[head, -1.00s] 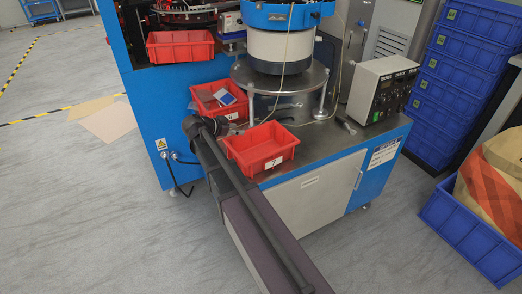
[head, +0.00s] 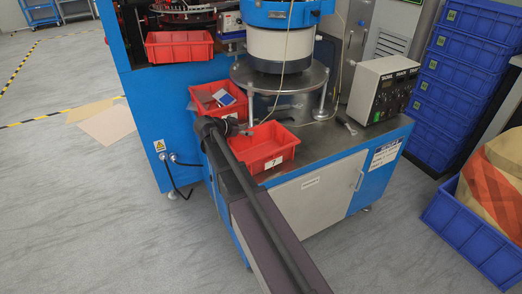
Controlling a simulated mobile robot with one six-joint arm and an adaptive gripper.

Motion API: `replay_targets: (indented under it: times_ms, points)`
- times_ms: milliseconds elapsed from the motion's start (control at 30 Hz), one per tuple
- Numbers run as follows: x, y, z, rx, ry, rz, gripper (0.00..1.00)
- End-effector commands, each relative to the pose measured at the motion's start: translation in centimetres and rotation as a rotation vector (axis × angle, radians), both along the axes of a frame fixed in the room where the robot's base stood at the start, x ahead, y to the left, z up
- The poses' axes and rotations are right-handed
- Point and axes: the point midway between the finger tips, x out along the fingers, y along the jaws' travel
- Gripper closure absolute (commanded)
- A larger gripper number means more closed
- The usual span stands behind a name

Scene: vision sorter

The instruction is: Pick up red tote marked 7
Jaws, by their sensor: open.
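The red tote marked 7 (head: 275,160) sits on the front left of the metal bench top, with its white number label facing the front. My arm passes in front of its left side and hides part of it. My gripper (head: 246,130) is at the tote's back left, by its rim, and looks small and dark. It is open and holds nothing that I can see. I cannot tell whether it touches the rim.
A second red tote (head: 209,90) stands just behind, with a blue and white item (head: 225,98) inside. Another red tote (head: 180,47) is higher up at the back left. A round feeder (head: 279,50) and control box (head: 382,90) stand on the bench.

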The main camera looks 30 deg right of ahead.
Motion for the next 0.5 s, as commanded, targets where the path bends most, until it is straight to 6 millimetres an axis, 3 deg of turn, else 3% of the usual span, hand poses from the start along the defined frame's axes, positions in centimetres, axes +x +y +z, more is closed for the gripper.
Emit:
replay_targets:
  times_ms: [300, 500]
  points:
    - [-0.01, 0.03, 0.01, 0.0, 0.0, 0.0, 0.38]
    - [-0.01, 0.03, 0.01, 0.0, 0.0, 0.0, 0.98]
